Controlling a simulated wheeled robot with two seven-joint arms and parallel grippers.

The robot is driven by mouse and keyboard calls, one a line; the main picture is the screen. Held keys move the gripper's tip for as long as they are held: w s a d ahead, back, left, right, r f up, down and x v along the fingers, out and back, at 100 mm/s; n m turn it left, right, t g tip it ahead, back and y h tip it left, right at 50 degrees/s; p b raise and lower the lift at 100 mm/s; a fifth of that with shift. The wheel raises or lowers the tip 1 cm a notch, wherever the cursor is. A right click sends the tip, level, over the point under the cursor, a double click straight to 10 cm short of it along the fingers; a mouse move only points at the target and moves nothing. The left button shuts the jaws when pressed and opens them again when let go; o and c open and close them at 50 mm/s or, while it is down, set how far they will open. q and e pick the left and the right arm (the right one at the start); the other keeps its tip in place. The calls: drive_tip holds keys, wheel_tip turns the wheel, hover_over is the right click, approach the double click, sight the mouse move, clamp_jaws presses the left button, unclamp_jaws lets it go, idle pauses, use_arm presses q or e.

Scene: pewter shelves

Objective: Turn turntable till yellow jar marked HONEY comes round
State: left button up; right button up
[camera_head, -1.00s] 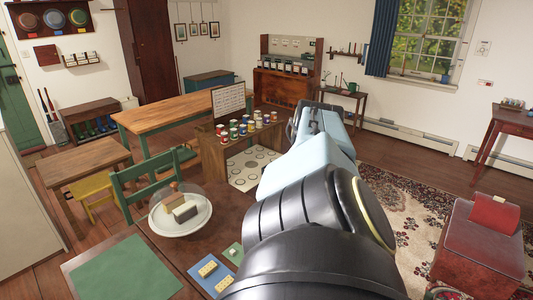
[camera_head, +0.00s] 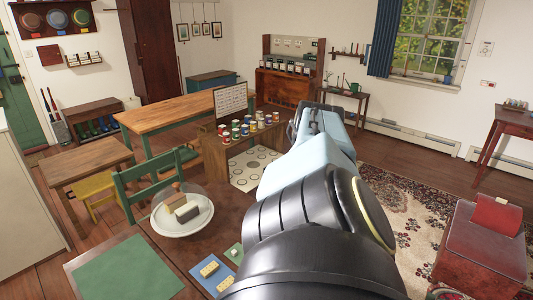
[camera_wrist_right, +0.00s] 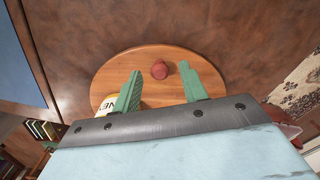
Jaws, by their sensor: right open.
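In the right wrist view a round wooden turntable (camera_wrist_right: 112,72) lies on a dark brown surface. A small red round piece (camera_wrist_right: 159,70) stands on it. A yellowish jar (camera_wrist_right: 109,103) stands at its lower left edge; its label shows only the letters "NEY", the rest hidden by a finger and the gripper body. My right gripper (camera_wrist_right: 160,69) is open above the turntable, its two green fingers appearing on either side of the red piece. I cannot tell whether they touch it. In the head view my right arm hides the turntable and gripper. My left gripper is not in view.
Several coloured jars (camera_head: 248,125) stand on a wooden unit behind. A patterned rug (camera_head: 405,205) lies right.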

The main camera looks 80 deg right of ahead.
wheel_tip(320, 180, up, 13)
drive_tip(key=p, duration=1)
drive_tip(key=shift+r+p, duration=0.15)
drive_tip(key=shift+p, duration=0.15)
drive_tip(key=shift+s, duration=0.1)
